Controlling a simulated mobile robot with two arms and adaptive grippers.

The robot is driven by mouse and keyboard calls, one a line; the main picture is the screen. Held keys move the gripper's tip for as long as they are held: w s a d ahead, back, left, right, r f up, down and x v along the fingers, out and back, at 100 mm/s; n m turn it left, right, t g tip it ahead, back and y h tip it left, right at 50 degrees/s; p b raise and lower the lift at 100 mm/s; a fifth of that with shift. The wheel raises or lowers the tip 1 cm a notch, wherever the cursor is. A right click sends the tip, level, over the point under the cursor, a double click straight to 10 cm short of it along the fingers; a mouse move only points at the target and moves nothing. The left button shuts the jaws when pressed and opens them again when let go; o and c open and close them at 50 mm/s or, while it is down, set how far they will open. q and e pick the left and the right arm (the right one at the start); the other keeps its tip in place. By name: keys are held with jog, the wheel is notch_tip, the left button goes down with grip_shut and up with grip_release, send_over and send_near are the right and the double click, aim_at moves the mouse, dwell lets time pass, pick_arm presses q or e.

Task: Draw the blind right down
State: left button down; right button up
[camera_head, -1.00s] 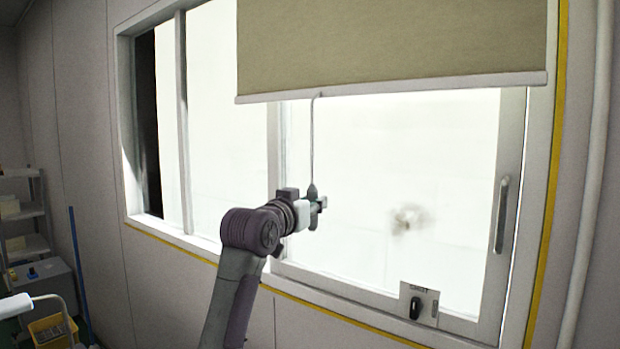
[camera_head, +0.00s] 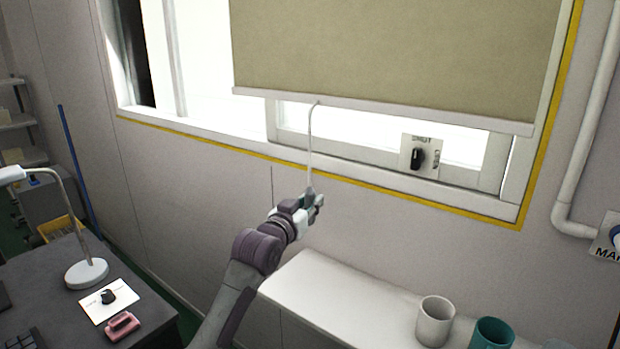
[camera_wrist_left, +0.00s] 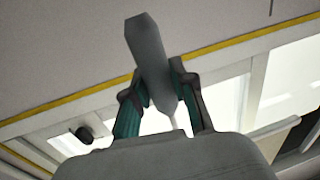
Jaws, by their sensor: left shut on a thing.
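The blind (camera_head: 390,55) is a beige-olive sheet with a pale bottom bar (camera_head: 380,110). It covers most of the right part of the window, and a bright strip of glass shows below the bar. A thin cord (camera_head: 310,145) hangs from the bar to a grey pull. My left gripper (camera_head: 314,199) is below the bar, shut on the pull at the cord's lower end. In the left wrist view the grey pull (camera_wrist_left: 148,55) sits between the two green-padded fingers (camera_wrist_left: 160,95). My right gripper is not in view.
A dial on a white plate (camera_head: 419,156) is at the window's lower right. A white cabinet top (camera_head: 340,300) below holds a white cup (camera_head: 435,321) and a teal cup (camera_head: 491,334). A dark desk (camera_head: 140,300) with a lamp (camera_head: 86,272) stands at the left.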

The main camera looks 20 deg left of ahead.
pick_arm(q)
notch_tip(320, 180, down, 7)
jog(key=b, duration=0.1)
jog(key=shift+f+b, duration=0.2)
jog(key=shift+b, duration=0.2)
jog(key=c, duration=0.9)
grip_release()
jog(key=shift+r, duration=0.1)
jog(key=s, duration=0.4)
jog(key=s+a, duration=0.1)
jog(key=s, duration=0.3)
jog(key=s+a, duration=0.1)
jog(key=s, duration=0.2)
jog(key=shift+s+a, duration=0.15)
jog(key=shift+s, duration=0.25)
